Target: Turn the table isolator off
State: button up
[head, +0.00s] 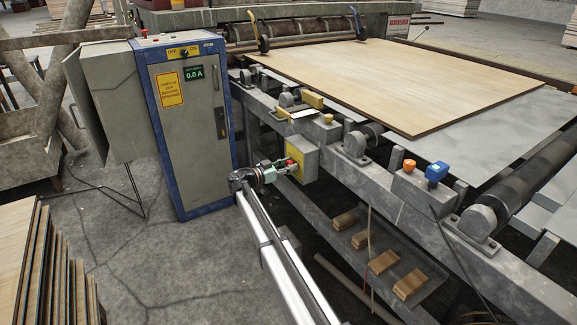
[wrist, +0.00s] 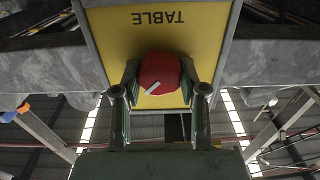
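The table isolator is a red rotary knob (wrist: 160,72) on a yellow plate (wrist: 122,48) lettered TABLE, which appears upside down in the wrist view. In the head view the isolator's yellow-faced box (head: 304,159) is fixed to the side of the table frame, with the knob partly hidden by my gripper (head: 289,167). In the wrist view my gripper (wrist: 160,76) has one fingertip against each side of the knob and appears closed on it. No OFF or ON lettering is readable on the plate.
A grey-blue cabinet (head: 187,130) with an OFF/ON switch (head: 184,53) and a 0.0 A display (head: 194,72) stands left of my gripper. A veneer sheet (head: 400,80) lies on the table. Orange (head: 409,165) and blue (head: 436,172) buttons sit on the frame at right.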

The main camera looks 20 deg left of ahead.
jog(key=shift+n, duration=0.5)
jog(key=n, duration=0.3)
jog(key=shift+w+n+p, duration=0.1)
jog(key=shift+n+p, duration=0.2)
jog(key=shift+n, duration=0.1)
jog(key=n+p, duration=0.1)
jog(key=n, duration=0.3)
jog(key=shift+a+n+p, duration=0.1)
jog(key=shift+n+p, duration=0.2)
jog(key=shift+p, duration=0.05)
jog(key=n+p, duration=0.2)
jog(key=n, duration=0.2)
jog(key=shift+w, duration=0.1)
jog(key=n+p, duration=0.2)
jog(key=n, duration=0.2)
jog(key=shift+f, duration=0.15)
jog(key=shift+n+p, duration=0.3)
jog(key=shift+n, duration=0.1)
jog(key=o, duration=1.2)
jog(key=shift+c, duration=0.2)
jog(key=shift+f, duration=0.1)
